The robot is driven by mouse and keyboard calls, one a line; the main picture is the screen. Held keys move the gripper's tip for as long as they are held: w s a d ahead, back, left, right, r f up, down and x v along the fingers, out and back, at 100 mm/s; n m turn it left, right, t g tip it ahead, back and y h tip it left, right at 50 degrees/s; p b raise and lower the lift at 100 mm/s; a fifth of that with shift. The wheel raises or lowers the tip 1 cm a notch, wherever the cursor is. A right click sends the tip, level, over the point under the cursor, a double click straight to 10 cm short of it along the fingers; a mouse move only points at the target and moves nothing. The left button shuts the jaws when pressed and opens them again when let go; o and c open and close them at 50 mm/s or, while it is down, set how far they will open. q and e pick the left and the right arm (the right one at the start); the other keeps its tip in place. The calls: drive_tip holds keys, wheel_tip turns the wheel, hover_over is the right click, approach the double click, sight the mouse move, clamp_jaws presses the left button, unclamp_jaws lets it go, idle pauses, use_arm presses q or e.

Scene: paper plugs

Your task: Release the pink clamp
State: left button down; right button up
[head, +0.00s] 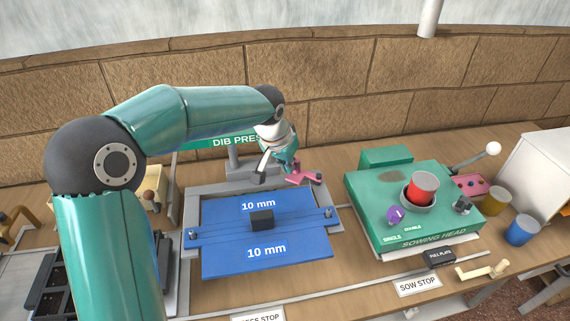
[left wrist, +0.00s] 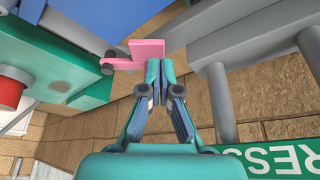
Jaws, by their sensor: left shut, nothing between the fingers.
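The pink clamp (head: 300,178) sits at the back right corner of the dib press, beside the blue plate. In the left wrist view the pink clamp (left wrist: 146,52) is just beyond the fingertips, with a dark round knob at its left end. In the left wrist view my left gripper (left wrist: 186,75) is shut with nothing held. Its left finger overlaps the clamp's edge in the picture; I cannot tell whether they touch. My right gripper is not in view.
The blue plate (head: 225,225) lies in the grey press frame in front. The green sowing head (head: 370,195) stands to the right, with a red cylinder (head: 423,187) on it. Yellow and blue cups (head: 522,230) stand farther right. A stone wall (head: 320,75) is behind.

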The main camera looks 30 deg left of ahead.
use_arm(q)
drive_tip(key=shift+s+d, duration=0.15)
drive_tip(key=shift+d, duration=0.2)
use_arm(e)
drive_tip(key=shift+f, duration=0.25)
use_arm(q)
drive_tip(key=shift+s, duration=0.1)
drive_tip(key=shift+s+a, duration=0.15)
drive_tip(key=shift+a, duration=0.05)
drive_tip(key=s+a+r+b, duration=0.1)
drive_tip(key=s+a+r, duration=0.2)
drive_tip(key=s+r, duration=0.3)
wheel_tip(320, 180, up, 3)
drive_tip(key=shift+s+r, duration=0.1)
drive_tip(key=shift+s, duration=0.05)
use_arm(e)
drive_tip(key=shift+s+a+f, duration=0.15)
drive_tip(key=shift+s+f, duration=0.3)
use_arm(q)
drive_tip(key=shift+a, duration=0.1)
